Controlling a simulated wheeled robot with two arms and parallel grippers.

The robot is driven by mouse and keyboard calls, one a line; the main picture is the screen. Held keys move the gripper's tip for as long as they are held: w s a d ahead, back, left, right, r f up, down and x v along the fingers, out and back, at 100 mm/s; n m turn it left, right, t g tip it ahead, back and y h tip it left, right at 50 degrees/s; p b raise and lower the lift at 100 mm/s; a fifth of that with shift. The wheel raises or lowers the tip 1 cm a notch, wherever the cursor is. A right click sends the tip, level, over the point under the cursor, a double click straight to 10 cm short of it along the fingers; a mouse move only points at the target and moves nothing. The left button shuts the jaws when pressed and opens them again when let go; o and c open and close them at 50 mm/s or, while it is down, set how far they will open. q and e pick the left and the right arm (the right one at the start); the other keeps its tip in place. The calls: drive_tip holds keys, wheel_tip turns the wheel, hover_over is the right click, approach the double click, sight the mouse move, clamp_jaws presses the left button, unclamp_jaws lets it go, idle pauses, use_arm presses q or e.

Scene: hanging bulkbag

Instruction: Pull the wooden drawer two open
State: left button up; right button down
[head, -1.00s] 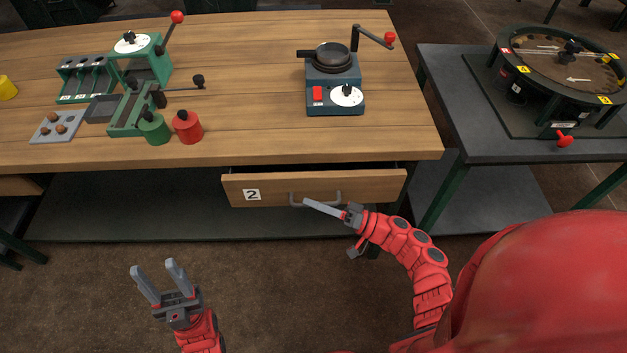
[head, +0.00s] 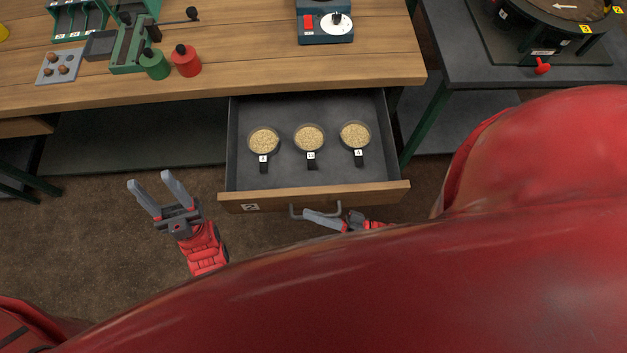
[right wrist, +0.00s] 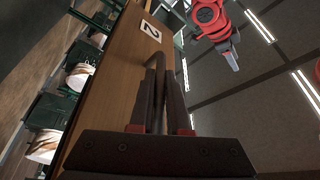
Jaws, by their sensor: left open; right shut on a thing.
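The wooden drawer two (head: 330,196) is pulled well out from under the table in the head view. Its grey inside shows, with three round dishes of grain-like bits, the left (head: 264,141), middle (head: 309,138) and right (head: 355,136), each with a dark tagged handle. My right gripper (head: 322,219) is at the drawer's front, shut on the grey bar handle (head: 297,212). The right wrist view shows the fingers (right wrist: 160,95) around the handle, beside the label 2 (right wrist: 151,31). My left gripper (head: 154,190) is open and empty, left of the drawer, over the floor.
The wooden table (head: 230,70) holds a green device (head: 132,45), a green weight (head: 155,64), a red weight (head: 186,61) and a blue-grey device (head: 325,22). A dark side table (head: 480,75) stands at right. Floor is clear around my left gripper.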

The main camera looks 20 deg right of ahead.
drive_tip(key=shift+s+a, duration=0.15)
drive_tip(key=shift+s, duration=0.4)
drive_tip(key=shift+s+a, duration=0.15)
drive_tip(key=shift+s, duration=0.4)
drive_tip(key=c, duration=0.9)
unclamp_jaws()
drive_tip(key=shift+b+v, duration=2.8)
drive_tip(key=shift+v, duration=5.9)
